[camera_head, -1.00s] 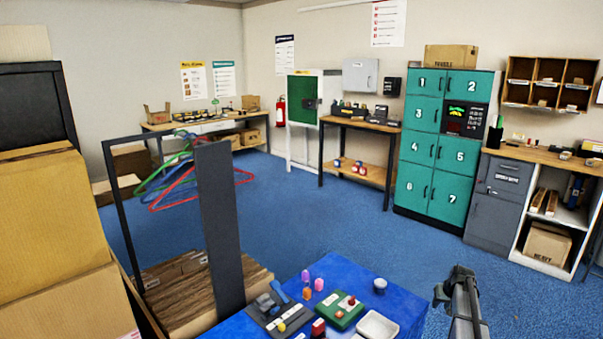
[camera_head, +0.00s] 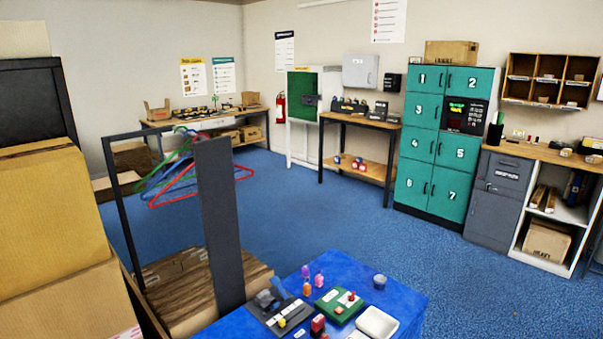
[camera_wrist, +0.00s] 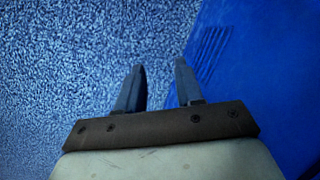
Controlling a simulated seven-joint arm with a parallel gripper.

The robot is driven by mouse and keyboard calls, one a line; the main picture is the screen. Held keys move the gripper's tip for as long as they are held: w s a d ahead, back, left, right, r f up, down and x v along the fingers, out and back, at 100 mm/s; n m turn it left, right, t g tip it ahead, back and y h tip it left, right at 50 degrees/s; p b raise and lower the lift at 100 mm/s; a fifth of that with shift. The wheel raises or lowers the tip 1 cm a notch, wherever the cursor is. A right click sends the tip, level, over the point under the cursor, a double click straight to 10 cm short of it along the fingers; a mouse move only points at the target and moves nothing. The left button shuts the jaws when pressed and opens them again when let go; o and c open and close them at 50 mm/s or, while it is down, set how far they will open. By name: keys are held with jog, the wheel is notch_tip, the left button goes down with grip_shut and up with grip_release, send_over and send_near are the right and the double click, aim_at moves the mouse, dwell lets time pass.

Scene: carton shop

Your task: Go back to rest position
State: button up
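My gripper (camera_wrist: 161,85) shows in the wrist view with its two dark fingers apart and nothing between them. It is open above the blue carpet (camera_wrist: 70,70), beside the edge of the blue-covered table (camera_wrist: 265,80). In the head view neither my arm nor my gripper is visible. The blue table (camera_head: 345,270) stands at the bottom middle there, with small items on its top.
On the table are a green board (camera_head: 339,306), a white tray (camera_head: 377,323) and several small coloured pieces. A rack with hangers (camera_head: 219,230) and stacked cartons (camera_head: 45,205) stand at left. Teal lockers (camera_head: 433,160) stand at back. Carpet right of the table is clear.

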jog(key=s+a+n+g+h, duration=0.1)
jog(key=s+a, duration=0.4)
jog(key=s, duration=0.8)
jog(key=s+a+n+g+h, duration=0.1)
jog(key=s+a+n+g, duration=0.1)
jog(key=s, duration=1)
jog(key=a+r+g, duration=0.1)
jog(key=a, duration=0.1)
jog(key=shift+s+a+g, duration=0.3)
jog(key=shift+s+a, duration=0.1)
jog(key=shift+o, duration=0.3)
